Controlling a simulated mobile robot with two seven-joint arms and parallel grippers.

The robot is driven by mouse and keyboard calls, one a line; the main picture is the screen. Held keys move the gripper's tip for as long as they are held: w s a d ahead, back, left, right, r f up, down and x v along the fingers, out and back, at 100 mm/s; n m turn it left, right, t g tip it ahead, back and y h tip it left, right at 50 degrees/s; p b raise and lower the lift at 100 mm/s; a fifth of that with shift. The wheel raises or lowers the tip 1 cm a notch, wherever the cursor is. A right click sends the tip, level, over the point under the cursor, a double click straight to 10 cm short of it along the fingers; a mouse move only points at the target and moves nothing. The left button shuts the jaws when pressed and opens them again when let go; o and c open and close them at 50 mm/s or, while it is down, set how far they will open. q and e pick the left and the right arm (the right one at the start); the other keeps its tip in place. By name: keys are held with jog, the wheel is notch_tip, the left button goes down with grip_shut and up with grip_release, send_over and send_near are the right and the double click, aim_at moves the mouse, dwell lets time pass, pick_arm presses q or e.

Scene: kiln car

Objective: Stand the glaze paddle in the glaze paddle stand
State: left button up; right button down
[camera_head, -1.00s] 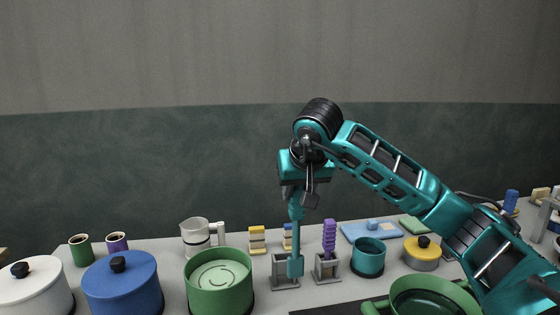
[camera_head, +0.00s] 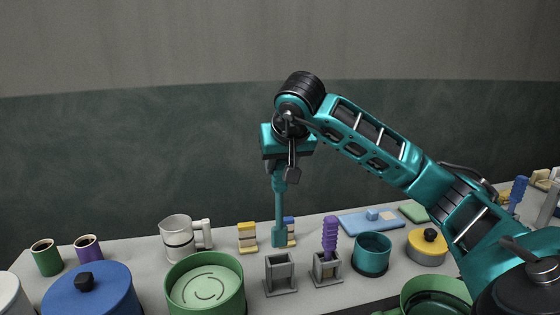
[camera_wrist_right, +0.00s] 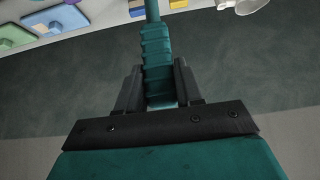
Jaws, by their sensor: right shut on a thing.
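The glaze paddle (camera_head: 279,215) is teal, with a ribbed handle and a flat block-like lower end. My right gripper (camera_head: 282,172) is shut on its handle and holds it upright. The ribbed handle (camera_wrist_right: 157,62) also shows between the fingers in the right wrist view. An empty, open-topped grey stand (camera_head: 280,283) sits on the table, and I take it as the glaze paddle stand. The paddle's lower end appears just above the stand's rim in the head view, apart from it; the depth between them is unclear. My left gripper is not in view.
A similar grey stand (camera_head: 327,274) close on the right holds a purple ribbed tool (camera_head: 330,236). Nearby are a green pot (camera_head: 205,298), a teal pot (camera_head: 372,260), a white jug (camera_head: 178,238) and yellow-and-white blocks (camera_head: 247,238). A blue lidded pot (camera_head: 95,300) is at front left.

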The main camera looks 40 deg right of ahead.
jog(key=b, duration=0.4)
send_over(280, 215)
notch_tip(280, 215, down, 5)
jog(key=shift+f, duration=0.15)
notch_tip(280, 215, down, 5)
jog(key=b, duration=0.3)
jog(key=shift+f+b, duration=0.25)
jog(key=shift+b, duration=0.05)
jog(key=shift+f, duration=0.35)
jog(key=shift+f+b, duration=0.1)
jog(key=shift+b, duration=0.2)
jog(key=shift+p, duration=0.4)
jog(key=shift+f+b, duration=0.5)
jog(key=shift+f, duration=0.1)
dwell(0.7)
